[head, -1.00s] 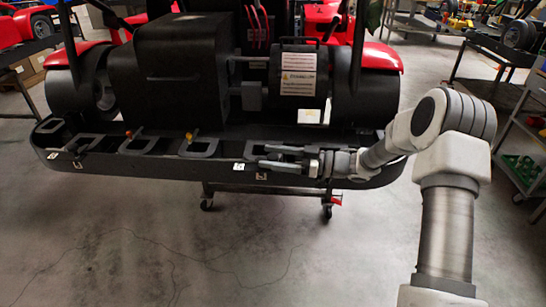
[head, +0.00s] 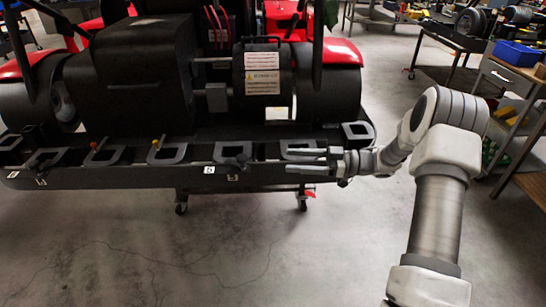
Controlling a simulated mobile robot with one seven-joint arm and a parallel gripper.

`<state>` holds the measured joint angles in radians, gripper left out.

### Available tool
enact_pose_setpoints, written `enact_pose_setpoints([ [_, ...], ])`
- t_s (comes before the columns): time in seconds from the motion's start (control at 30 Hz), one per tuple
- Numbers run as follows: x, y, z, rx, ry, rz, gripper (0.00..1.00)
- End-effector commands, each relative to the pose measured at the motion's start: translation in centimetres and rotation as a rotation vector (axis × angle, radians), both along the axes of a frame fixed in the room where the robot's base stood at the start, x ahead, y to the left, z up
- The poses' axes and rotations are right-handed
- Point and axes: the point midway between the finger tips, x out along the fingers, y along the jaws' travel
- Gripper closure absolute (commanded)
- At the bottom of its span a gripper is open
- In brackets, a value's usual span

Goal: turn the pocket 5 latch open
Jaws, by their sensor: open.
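A long black tray (head: 120,178) on the kart stand holds a row of grey pocket frames. A black latch (head: 238,161) sits at the front of one grey pocket frame (head: 231,150), right of the middle of the row. A white number tag (head: 208,170) is on the tray front just left of it; its digit is too small to read surely. My gripper (head: 290,161) points left at the tray's right front, its two fingers apart and empty. It is right of the black latch and apart from it, and its upper finger overlaps another pocket frame (head: 298,146) in the picture.
The kart's black engine housing (head: 140,75) and a cylinder (head: 262,80) rise behind the tray. Open floor (head: 240,250) lies in front; a workbench (head: 520,80) stands right.

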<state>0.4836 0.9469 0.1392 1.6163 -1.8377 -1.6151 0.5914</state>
Motion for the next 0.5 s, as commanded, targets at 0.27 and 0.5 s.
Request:
enact_pose_setpoints([
  [0.27,-0.4,-2.7,0.0,0.000,0.000,0.000,0.29],
  [0.5,-0.4,-2.8,0.0,0.000,0.000,0.001,0.29],
])
